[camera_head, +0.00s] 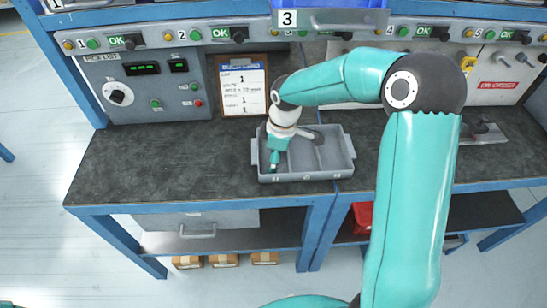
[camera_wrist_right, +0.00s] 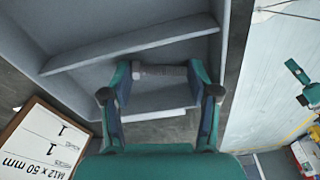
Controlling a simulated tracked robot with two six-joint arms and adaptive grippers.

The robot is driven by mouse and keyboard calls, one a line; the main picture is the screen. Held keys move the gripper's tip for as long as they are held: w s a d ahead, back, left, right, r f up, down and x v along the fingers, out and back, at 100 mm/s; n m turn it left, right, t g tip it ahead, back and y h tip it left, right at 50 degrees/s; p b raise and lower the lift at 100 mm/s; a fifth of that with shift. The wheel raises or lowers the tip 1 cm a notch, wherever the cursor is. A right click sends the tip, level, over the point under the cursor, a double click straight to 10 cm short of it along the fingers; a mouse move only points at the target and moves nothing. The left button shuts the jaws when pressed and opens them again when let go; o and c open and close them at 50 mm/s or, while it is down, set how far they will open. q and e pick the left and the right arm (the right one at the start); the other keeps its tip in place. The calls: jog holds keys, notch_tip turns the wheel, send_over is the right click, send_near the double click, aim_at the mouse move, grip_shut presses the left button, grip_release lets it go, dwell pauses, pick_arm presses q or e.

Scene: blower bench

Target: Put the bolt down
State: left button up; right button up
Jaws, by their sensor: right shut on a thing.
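The grey bolt (camera_wrist_right: 160,70) lies crosswise between the two fingers of my right gripper (camera_wrist_right: 160,78) in the right wrist view. The gripper is shut on it, with a finger at each end. The grey divided tray (camera_head: 310,177) stands on the bench in the head view. My right gripper (camera_head: 274,160) points down into its left compartment. In the wrist view the bolt is within that compartment, beside a divider (camera_wrist_right: 130,45). I cannot tell whether the bolt touches the tray floor. In the head view the bolt is hidden. My left gripper is not in view.
A framed order card (camera_head: 242,88) stands behind the tray, reading M12 x 50 mm in the wrist view. A control box (camera_head: 145,85) is at the back left. A blue bin (camera_head: 330,18) marked 3 is above. The dark bench top (camera_head: 150,165) left of the tray is clear.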

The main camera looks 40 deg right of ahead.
jog(key=o, duration=0.9)
jog(key=shift+f, duration=0.1)
jog(key=shift+c, duration=0.2)
jog(key=shift+r, duration=0.2)
notch_tip(320, 180, up, 7)
jog(key=shift+s+d+r, duration=0.15)
jog(key=shift+s+d, duration=0.2)
jog(key=shift+s, duration=0.1)
